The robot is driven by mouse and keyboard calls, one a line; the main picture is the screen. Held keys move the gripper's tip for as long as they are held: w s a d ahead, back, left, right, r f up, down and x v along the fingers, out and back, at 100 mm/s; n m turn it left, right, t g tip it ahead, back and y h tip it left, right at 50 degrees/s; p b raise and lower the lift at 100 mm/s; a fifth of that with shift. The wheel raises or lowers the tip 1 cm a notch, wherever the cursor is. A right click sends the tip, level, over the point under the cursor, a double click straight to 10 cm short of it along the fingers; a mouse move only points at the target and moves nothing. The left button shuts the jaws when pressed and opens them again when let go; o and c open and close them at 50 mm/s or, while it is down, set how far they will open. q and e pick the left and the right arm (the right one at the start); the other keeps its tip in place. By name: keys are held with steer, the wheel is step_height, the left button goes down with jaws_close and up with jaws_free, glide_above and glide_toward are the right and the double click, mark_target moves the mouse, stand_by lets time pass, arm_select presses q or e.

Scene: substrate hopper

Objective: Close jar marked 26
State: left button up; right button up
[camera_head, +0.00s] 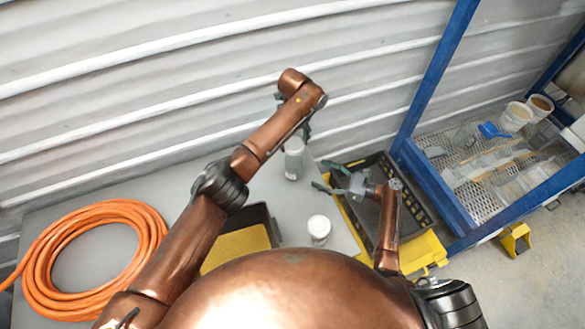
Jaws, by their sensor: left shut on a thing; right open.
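A clear greyish jar (293,163) stands upright at the back of the grey table. A second jar with a white top (319,227) stands nearer, to its lower right. I cannot read a number on either. My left gripper (304,132) is just above the back jar's top, largely hidden behind my arm. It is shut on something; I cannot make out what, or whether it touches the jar. My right gripper (325,177) is open and empty, fingers pointing left, to the right of the back jar.
A coiled orange hose (62,235) lies at the left of the table. A black and yellow crate (418,195) is under my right arm. A blue frame with mesh (470,205) stands at the right.

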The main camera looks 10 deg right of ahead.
mark_target(286, 161)
arm_select(q)
steer(key=shift+d, duration=0.1)
arm_select(e)
steer(key=shift+w+a, duration=0.2)
steer(key=shift+w, duration=0.05)
steer(key=x, duration=1.1)
steer(key=shift+w+a, duration=0.15)
steer(key=shift+c, duration=0.2)
steer(key=c, duration=1.7)
arm_select(q)
steer(key=shift+f, duration=2.5)
arm_select(e)
steer(key=shift+c, duration=0.3)
